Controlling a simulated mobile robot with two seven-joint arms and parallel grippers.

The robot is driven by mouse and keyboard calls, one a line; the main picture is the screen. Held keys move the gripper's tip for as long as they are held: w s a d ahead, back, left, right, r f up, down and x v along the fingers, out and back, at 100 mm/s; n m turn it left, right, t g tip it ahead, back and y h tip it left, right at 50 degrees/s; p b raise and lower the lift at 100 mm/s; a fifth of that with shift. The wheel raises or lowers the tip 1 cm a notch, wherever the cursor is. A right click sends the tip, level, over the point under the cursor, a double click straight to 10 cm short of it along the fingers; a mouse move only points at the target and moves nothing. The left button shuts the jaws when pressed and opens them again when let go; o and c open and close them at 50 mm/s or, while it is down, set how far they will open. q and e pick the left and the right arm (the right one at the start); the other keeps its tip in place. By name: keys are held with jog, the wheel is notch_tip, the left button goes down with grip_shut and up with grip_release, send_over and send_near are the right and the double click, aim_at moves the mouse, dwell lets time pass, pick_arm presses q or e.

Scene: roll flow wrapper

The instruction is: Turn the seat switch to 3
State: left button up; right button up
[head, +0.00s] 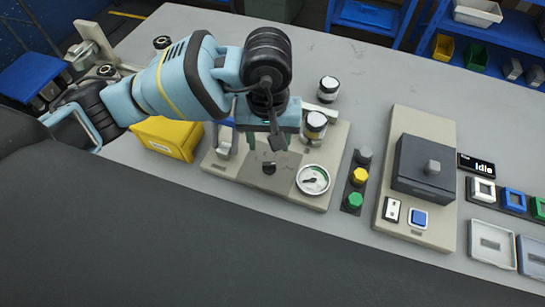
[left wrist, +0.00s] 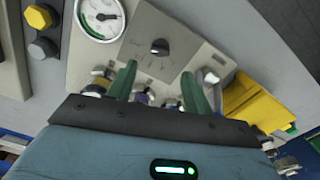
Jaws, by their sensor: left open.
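A small black rotary knob (head: 269,167), which looks like the seat switch, sits on a grey plate of the beige panel (head: 230,174). In the left wrist view the knob (left wrist: 159,47) has faint scale marks around it, too small to read, so I cannot tell its setting. My left gripper (head: 265,143) is above the panel. In the left wrist view its two green fingers (left wrist: 157,75) are spread and empty, with the knob beyond their tips and apart from them. My right gripper is in neither view.
A round gauge (head: 313,180) is right of the knob. A yellow bin (head: 168,137) stands left of the panel. Yellow (head: 359,176) and green (head: 354,201) buttons, then a dark box (head: 425,168) on another panel, lie right. Black-and-white cylindrical fittings (head: 315,125) stand behind the gauge.

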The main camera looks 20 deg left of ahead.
aim_at(269, 163)
pick_arm(q)
notch_tip(269, 163, down, 7)
jog(key=shift+r, duration=0.15)
jog(key=shift+f, duration=0.55)
jog(key=c, duration=1)
jog(key=shift+o, duration=0.2)
